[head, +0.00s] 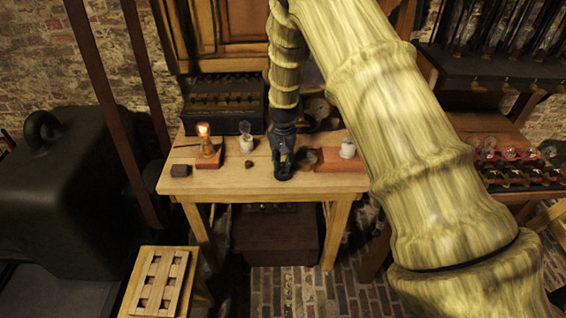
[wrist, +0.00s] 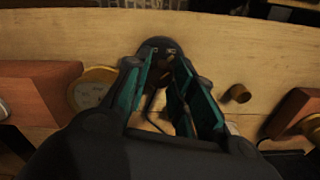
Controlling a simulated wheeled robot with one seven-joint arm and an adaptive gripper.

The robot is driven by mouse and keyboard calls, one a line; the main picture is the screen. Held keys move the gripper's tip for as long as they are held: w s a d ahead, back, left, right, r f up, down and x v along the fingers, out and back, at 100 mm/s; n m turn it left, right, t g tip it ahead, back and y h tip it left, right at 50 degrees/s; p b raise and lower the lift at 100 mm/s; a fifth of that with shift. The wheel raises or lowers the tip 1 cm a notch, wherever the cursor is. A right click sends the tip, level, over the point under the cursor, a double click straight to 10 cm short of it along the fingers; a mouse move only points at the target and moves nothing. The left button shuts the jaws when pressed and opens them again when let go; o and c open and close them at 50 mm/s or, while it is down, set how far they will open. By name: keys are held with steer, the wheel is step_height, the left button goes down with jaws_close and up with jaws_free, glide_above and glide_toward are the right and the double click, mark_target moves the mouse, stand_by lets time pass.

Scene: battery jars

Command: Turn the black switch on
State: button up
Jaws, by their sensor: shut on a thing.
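The black switch (head: 284,174) is a small dark round piece near the front edge of the wooden table. In the wrist view its round black base (wrist: 160,45), with small metal contacts, shows just beyond the fingertips. My gripper (head: 281,160) points down at the switch. In the wrist view my gripper (wrist: 163,75) has its teal-lined fingers on either side of the switch's upper part and is shut on it. The fingers hide most of the gripped part, so I cannot tell the lever's position.
On the table (head: 300,189), a glowing bulb (head: 204,131) stands on a wooden block at left. A white jar (head: 246,143) and a small brass knob (head: 249,164) are left of my gripper.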

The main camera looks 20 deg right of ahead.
mark_target(283, 164)
steer(key=shift+w+r, duration=0.1)
steer(key=shift+w, duration=0.05)
steer(key=o, duration=1)
steer(key=shift+o, duration=0.2)
step_height(283, 164, up, 12)
stand_by(0.4)
